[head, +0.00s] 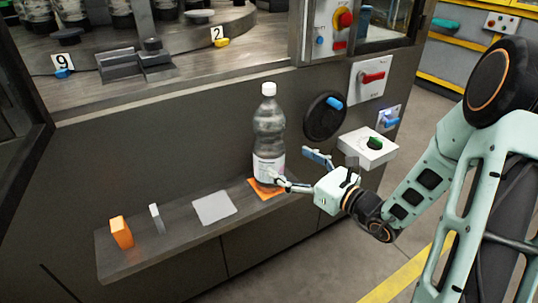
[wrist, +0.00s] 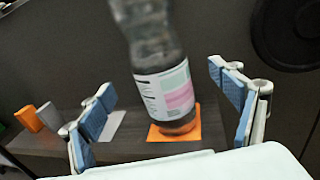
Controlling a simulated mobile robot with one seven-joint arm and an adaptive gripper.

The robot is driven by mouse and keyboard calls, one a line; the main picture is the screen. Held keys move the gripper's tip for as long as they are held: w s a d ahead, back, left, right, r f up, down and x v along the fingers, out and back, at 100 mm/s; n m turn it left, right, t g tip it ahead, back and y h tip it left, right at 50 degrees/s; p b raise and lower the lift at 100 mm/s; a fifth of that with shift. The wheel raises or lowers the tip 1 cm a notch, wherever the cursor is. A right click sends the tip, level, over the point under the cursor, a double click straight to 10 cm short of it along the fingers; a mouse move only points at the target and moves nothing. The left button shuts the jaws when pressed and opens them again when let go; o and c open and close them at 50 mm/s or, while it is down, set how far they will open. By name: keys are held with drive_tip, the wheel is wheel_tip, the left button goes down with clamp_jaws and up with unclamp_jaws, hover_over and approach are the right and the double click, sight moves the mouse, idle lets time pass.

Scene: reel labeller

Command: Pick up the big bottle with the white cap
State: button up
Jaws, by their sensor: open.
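The big bottle (head: 268,135) is clear, with dark contents, a white label and a white cap (head: 268,89). It stands upright on an orange square mat (head: 266,189) at the right end of the shelf. My gripper (head: 295,170) is at the bottle's lower right in the head view, its fingers spread. In the wrist view the bottle (wrist: 163,80) shows between and beyond the open fingers of my gripper (wrist: 165,110), with space on both sides. The cap is out of the wrist view.
The shelf (head: 170,245) also holds an orange block (head: 121,232), a thin grey piece (head: 157,219) and a flat grey square (head: 214,207). A white box with a green knob (head: 367,147) juts out from the panel just above my gripper.

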sight(269, 148)
drive_tip(key=b+x, duration=0.2)
drive_tip(key=x, duration=0.6)
drive_tip(key=shift+a+f, duration=0.15)
drive_tip(key=shift+a, duration=0.1)
drive_tip(key=c, duration=2.2)
drive_tip(key=shift+w+r, duration=0.1)
drive_tip(key=shift+r, duration=0.2)
